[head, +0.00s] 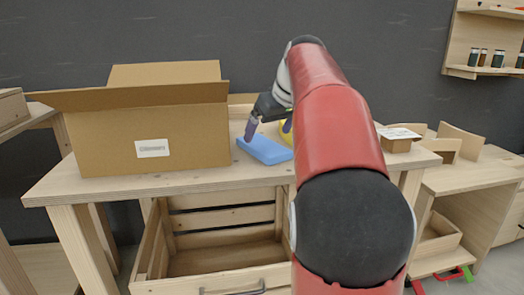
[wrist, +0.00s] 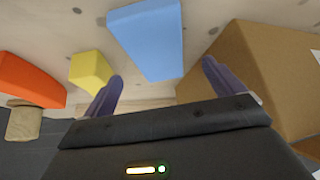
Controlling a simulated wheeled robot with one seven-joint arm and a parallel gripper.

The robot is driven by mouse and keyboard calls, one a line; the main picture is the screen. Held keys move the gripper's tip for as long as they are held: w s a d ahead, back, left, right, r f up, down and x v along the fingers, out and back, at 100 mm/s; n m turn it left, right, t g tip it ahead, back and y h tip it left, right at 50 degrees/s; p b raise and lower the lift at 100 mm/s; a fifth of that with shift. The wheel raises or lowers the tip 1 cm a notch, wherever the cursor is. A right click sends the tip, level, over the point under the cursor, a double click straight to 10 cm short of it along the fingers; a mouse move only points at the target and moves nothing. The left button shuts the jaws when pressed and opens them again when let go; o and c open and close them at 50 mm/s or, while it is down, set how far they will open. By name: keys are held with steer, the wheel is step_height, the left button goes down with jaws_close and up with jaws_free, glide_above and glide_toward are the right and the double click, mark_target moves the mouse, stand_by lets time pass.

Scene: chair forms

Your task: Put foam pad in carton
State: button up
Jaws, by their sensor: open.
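A flat blue pad, which I take for the foam pad (head: 265,151), lies on the workbench (head: 200,184) right of the carton. In the wrist view the blue pad (wrist: 150,38) shows beyond and between the fingertips. The open cardboard carton (head: 105,140) stands on the left of the bench with its flaps raised; its inside is hidden in the head view. The carton (wrist: 262,70) is at the right in the wrist view. My gripper (head: 268,128) is open and empty, just above the pad; its fingers (wrist: 162,72) show apart in the wrist view.
A yellow block (wrist: 90,70) and an orange-red block (wrist: 30,80) lie near the pad; my arm mostly hides them in the head view. A small box (head: 398,138) stands at the bench's right. A wooden crate (head: 225,260) sits below the bench top.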

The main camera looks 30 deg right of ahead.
mark_target(262, 144)
steer(key=x, duration=0.5)
steer(key=shift+w+d+b, duration=0.1)
steer(key=shift+b, duration=0.25)
steer(key=c, duration=1.1)
steer(key=shift+c, duration=0.2)
steer(key=shift+r, duration=0.15)
step_height(262, 144, up, 20)
steer(key=p, duration=0.7)
